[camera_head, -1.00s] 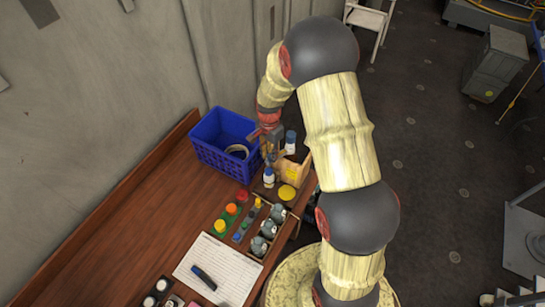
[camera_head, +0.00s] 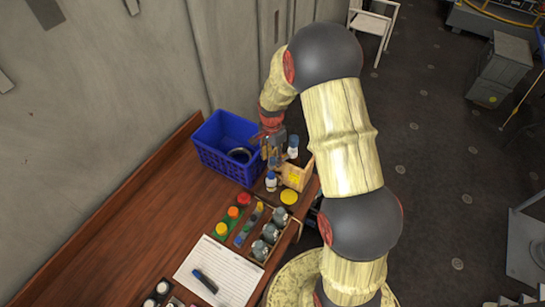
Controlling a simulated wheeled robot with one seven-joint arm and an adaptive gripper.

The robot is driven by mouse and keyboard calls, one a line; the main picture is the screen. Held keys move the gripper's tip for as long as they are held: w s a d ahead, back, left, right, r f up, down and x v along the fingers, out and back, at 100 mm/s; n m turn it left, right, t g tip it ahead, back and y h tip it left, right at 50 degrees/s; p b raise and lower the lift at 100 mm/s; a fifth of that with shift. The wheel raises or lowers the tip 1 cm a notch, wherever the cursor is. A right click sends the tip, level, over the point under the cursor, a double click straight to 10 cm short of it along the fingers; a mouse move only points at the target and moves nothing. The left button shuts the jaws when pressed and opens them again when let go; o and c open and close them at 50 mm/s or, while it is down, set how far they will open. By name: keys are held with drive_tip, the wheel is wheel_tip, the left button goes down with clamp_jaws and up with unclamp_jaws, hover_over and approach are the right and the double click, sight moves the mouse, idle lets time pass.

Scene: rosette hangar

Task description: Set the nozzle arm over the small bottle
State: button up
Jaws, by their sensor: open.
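My gripper (camera_head: 272,157) is open and points down at the far end of the wooden bench, beside the blue crate. A small white bottle with a dark blue top (camera_head: 271,182) stands just in front of it. Another white bottle with a blue cap (camera_head: 293,147) stands behind and to the right of my gripper. A tan box-like holder (camera_head: 296,175) with a yellow label is right of the front bottle. I cannot make out the nozzle arm clearly; my gripper and the clutter around it may hide it. I cannot tell whether the fingers touch anything.
The blue crate (camera_head: 212,158) stands left of my gripper with a dark ring inside. A yellow disc (camera_head: 289,197), a tray of grey rounded items (camera_head: 262,249) and several coloured caps (camera_head: 238,209) lie nearer. Paper with a pen (camera_head: 222,270) lies in front. The bench's left is clear.

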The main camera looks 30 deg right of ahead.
wheel_tip(320, 180, up, 12)
drive_tip(key=shift+w, duration=0.15)
idle(0.5)
drive_tip(key=shift+n, duration=0.3)
drive_tip(key=s+a+n+t+b, duration=0.3)
drive_tip(key=s+n+b, duration=0.4)
drive_tip(key=s+b, duration=0.4)
drive_tip(key=s+a+f+n+t+b, duration=0.1)
drive_tip(key=s+a+n+t+b, duration=0.1)
drive_tip(key=s+a+n+b, duration=0.4)
drive_tip(key=s+n+b, duration=0.1)
drive_tip(key=s+b, duration=0.4)
drive_tip(key=s, duration=0.3)
drive_tip(key=shift+s+a+t+b, duration=0.15)
drive_tip(key=shift+s+t+b, duration=0.15)
drive_tip(key=shift+s+t, duration=0.1)
